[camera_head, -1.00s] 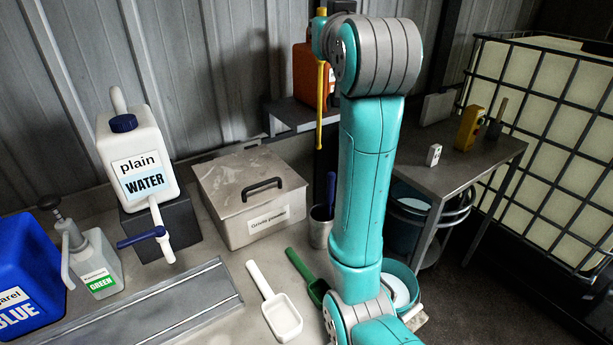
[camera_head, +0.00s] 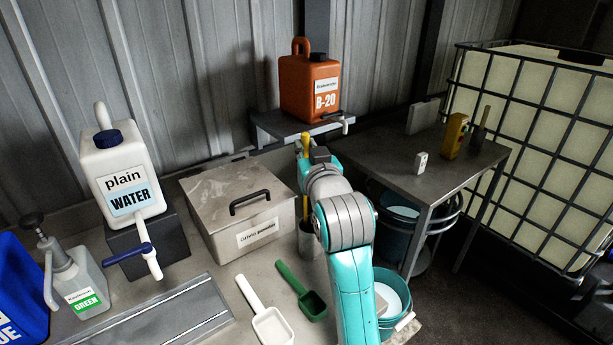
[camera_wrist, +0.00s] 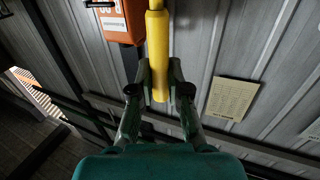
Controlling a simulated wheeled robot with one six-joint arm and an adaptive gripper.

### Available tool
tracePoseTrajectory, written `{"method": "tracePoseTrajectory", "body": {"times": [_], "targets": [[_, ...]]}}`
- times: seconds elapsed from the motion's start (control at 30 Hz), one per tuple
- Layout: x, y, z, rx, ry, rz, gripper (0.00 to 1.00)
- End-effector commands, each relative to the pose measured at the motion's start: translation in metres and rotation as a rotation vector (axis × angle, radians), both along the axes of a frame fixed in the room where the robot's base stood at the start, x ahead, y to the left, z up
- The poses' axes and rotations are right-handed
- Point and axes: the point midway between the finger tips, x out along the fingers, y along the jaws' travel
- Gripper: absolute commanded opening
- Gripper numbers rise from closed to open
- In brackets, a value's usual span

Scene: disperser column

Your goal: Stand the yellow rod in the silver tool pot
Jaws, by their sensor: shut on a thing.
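The yellow rod (camera_head: 304,168) stands roughly upright above the silver tool pot (camera_head: 309,245) in the head view. It also shows in the wrist view (camera_wrist: 157,50), between my fingers. My gripper (camera_wrist: 160,92) is shut on the rod; in the head view it is mostly hidden behind my wrist. The pot stands on the bench beside the steel box, and my arm covers part of it. I cannot tell whether the rod's lower end is inside the pot or still above it.
The lidded steel box (camera_head: 232,213) stands left of the pot. A green scoop (camera_head: 312,304) and a white scoop (camera_head: 270,326) lie in front. An orange B-20 canister (camera_head: 309,88) sits on a shelf behind. A blue bucket (camera_head: 395,290) is at right.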

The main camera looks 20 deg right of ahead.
Motion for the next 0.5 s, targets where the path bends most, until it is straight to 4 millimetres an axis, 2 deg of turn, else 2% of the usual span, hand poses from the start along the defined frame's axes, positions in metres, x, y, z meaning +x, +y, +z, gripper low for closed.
{"method": "tracePoseTrajectory", "body": {"times": [0.03, 0.1, 0.37, 0.5], "targets": [[0.000, 0.000, -0.011, 0.000, 0.004, 0.000, 0.00], [0.000, 0.000, -0.020, 0.000, 0.002, 0.000, 0.00], [0.000, 0.000, -0.035, 0.000, 0.001, 0.000, 0.00], [0.000, 0.000, -0.053, 0.000, 0.002, 0.000, 0.00]]}}
